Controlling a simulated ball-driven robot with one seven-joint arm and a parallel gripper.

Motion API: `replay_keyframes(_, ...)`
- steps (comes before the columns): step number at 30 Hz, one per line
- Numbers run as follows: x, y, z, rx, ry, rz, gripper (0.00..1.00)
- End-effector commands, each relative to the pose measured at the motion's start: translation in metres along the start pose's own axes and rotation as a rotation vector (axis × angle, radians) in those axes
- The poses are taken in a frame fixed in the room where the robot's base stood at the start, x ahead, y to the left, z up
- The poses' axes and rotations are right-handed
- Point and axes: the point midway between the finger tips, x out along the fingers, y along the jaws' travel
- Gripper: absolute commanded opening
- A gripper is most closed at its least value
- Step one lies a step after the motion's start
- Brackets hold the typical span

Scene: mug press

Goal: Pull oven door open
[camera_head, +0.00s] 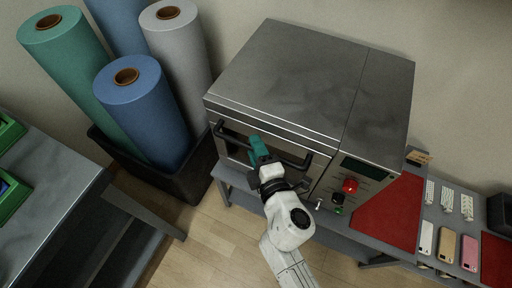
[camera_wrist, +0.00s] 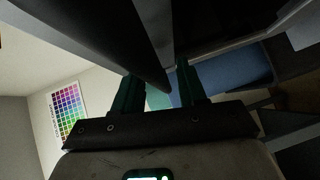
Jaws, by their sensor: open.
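The grey metal oven (camera_head: 290,85) stands on a bench, and its front door (camera_head: 232,150) looks shut. A dark bar handle (camera_head: 292,160) runs across the door's front. My gripper (camera_head: 256,147) is at the middle of the handle, its teal fingers reaching over the bar. In the wrist view my gripper (camera_wrist: 160,85) is open, and the dark handle (camera_wrist: 138,42) runs in between the two fingers. I cannot tell whether either finger touches it.
The oven's right side has a red button (camera_head: 350,186) and a dark display. A black bin (camera_head: 195,183) with blue, green and grey rolls (camera_head: 145,105) stands to the left. A red mat (camera_head: 388,213) and phone cases (camera_head: 447,243) lie at right. Wooden floor shows below.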

Motion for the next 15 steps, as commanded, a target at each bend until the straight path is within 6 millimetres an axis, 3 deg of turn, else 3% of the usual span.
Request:
replay_keyframes(10,0.003,-0.0004,0.0002,0.0,-0.001,-0.001,0.4)
replay_keyframes(15,0.0029,-0.0003,0.0003,0.0,-0.001,-0.001,0.24)
